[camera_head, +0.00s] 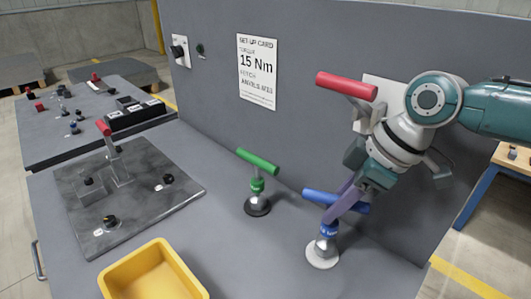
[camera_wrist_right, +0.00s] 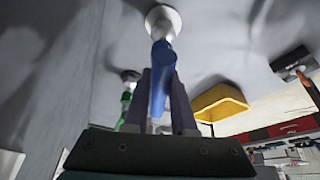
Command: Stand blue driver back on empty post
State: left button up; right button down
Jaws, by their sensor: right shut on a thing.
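The blue driver (camera_head: 335,199) has a blue T-handle, a blue collar and a silver lower part. It stands roughly upright over a pale round base (camera_head: 322,254); I cannot tell whether it is fully seated there. My right gripper (camera_head: 338,210) is shut on the driver just below its handle, with the purple fingers on either side. In the right wrist view the blue driver (camera_wrist_right: 161,70) runs between the fingers towards the silver part and pale base (camera_wrist_right: 163,16). A green driver (camera_head: 258,162) stands on a dark round base to the left. My left gripper is not in view.
A red T-handle (camera_head: 347,86) is high by the grey wall panel, near my right arm. A yellow bin (camera_head: 153,274) is at the front. A dark plate (camera_head: 128,195) with a red-handled lever and several knobs lies left. The bench between bin and drivers is clear.

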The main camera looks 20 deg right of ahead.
jog(key=shift+f+b, duration=0.5)
jog(key=shift+f, duration=0.15)
dwell(0.8)
jog(key=c, duration=0.7)
grip_release()
jog(key=shift+o, duration=0.2)
